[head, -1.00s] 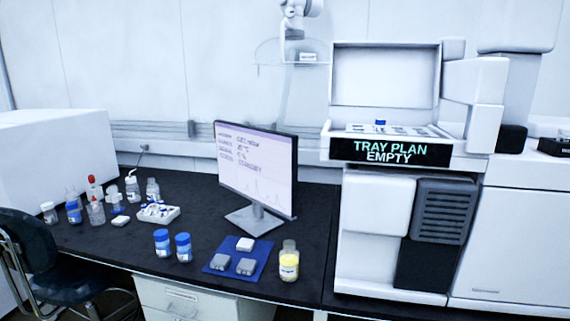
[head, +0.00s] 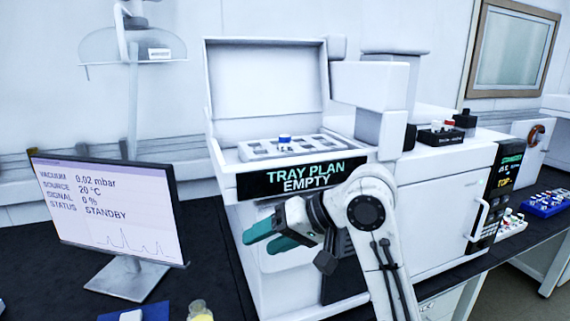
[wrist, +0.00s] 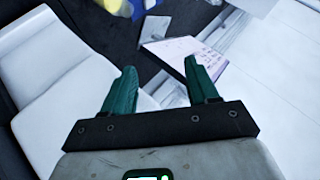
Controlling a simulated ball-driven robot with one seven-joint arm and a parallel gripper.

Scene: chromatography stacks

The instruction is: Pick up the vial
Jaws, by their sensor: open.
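A small vial with a blue cap (head: 285,138) sits in the white tray (head: 250,154) inside the open-lidded instrument. Only its cap and a little of its white body show. My gripper (head: 260,241) is in front of the instrument, lower than the tray and to the left of the vial, well apart from it. Its green fingers are spread with nothing between them. In the wrist view my gripper (wrist: 160,68) is also open and empty, and I cannot make out the vial there.
The instrument's raised lid (head: 265,85) stands behind the tray, and a white block (head: 372,85) overhangs at its right. A monitor (head: 108,215) stands on the dark bench at the left. A yellow-filled bottle (head: 200,314) is at the bottom edge.

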